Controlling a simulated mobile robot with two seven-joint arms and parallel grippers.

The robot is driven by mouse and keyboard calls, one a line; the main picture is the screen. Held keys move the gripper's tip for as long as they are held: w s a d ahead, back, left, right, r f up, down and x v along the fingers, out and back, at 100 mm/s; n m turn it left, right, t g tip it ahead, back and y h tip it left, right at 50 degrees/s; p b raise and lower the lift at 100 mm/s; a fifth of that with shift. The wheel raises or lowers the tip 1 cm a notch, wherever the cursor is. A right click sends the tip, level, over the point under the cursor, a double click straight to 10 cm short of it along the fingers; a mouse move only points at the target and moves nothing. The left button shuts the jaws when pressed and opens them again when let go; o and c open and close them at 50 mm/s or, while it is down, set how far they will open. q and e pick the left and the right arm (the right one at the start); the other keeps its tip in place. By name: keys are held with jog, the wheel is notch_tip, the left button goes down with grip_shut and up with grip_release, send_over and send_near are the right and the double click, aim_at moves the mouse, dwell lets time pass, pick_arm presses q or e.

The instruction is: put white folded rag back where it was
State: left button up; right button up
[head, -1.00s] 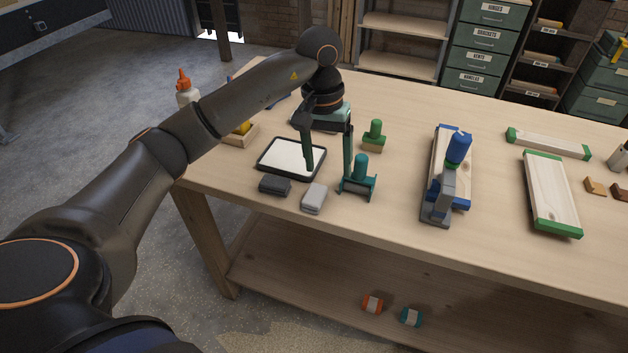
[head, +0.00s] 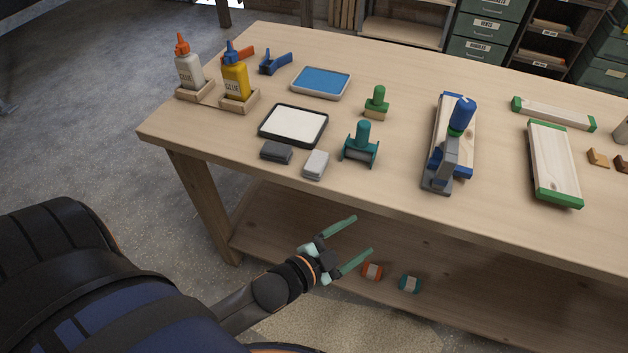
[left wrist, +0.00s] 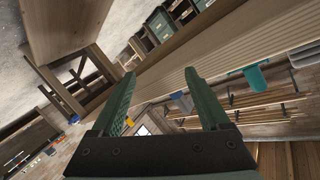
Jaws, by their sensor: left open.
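The white folded rag (head: 316,164) lies flat near the table's front edge, just right of a dark grey folded rag (head: 276,152) and in front of a black-rimmed white tray (head: 318,139). My left gripper (head: 346,241) is open and empty in front of the table, lower than the tabletop in the head view and apart from the rag. Its two green fingers also show spread in the left wrist view (left wrist: 165,98), with nothing between them. My right gripper is not in view.
A teal-handled tool (head: 361,145) stands just right of the white rag. Behind are a blue tray (head: 321,83), a green-knobbed block (head: 376,102) and glue bottles (head: 236,75). The table edge (head: 405,187) lies between gripper and rag. The lower shelf (head: 275,215) holds orange and teal items.

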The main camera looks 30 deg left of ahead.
pick_arm(q)
jog(key=s+a+f+n+g+y, duration=0.1)
jog(key=s+f+n+g, duration=0.4)
jog(key=s+f, duration=0.6)
jog(key=a+n, duration=0.1)
jog(key=n, duration=0.1)
jog(key=shift+s+f+n+g+y, duration=0.2)
jog(key=shift+n+g+y, duration=0.1)
jog(key=shift+y, duration=0.1)
jog(key=shift+r, duration=0.1)
jog(key=shift+a, duration=0.1)
